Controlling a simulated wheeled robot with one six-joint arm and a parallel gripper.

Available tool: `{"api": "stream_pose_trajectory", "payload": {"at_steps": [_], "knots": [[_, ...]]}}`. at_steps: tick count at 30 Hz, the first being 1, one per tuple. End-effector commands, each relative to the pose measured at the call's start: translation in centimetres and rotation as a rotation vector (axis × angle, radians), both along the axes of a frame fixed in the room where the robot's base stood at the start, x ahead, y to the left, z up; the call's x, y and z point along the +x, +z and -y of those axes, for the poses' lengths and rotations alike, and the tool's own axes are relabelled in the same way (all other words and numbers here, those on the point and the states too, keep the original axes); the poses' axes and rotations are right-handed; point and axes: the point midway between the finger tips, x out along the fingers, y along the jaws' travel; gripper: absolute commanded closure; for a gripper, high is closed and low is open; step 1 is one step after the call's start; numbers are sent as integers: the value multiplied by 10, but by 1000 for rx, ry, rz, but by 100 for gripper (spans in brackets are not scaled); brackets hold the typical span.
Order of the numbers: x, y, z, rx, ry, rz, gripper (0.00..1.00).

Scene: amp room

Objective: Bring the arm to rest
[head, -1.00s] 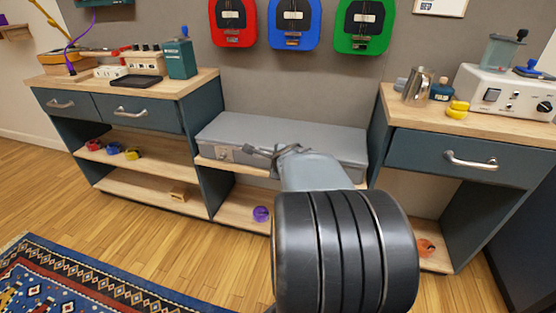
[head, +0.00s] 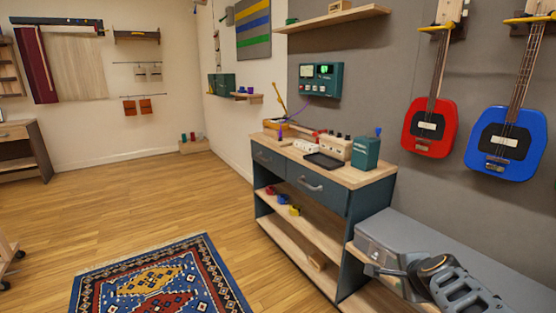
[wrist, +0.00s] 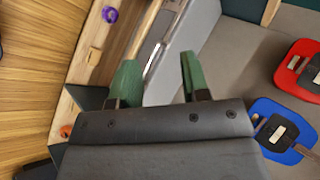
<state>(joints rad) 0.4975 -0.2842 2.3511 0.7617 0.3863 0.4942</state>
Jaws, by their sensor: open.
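My gripper (wrist: 158,80) shows in the wrist view with two green fingers spread apart and nothing between them. Beyond the fingers is the side of a grey case (wrist: 185,50) on a wooden shelf. In the head view my arm reaches in at the lower right, in front of the grey case (head: 400,235). The gripper's fingertips are not clear in the head view.
A workbench (head: 345,173) with drawers and open shelves stands at the centre right, with small devices on top. Red (head: 430,127) and blue (head: 507,140) guitars hang on the wall. A patterned rug (head: 165,280) lies on the open wooden floor at left.

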Motion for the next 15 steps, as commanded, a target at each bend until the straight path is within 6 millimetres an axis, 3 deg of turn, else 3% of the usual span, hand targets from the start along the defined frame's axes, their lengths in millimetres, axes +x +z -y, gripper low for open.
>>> {"api": "stream_pose_trajectory", "payload": {"at_steps": [1,6,9,15], "knots": [[-3,44,-22,-52,117,-32,58],[-26,104,-81,-248,515,-158,58],[-45,136,-106,-367,732,-226,58],[-82,188,-135,-577,1087,-347,58]]}}
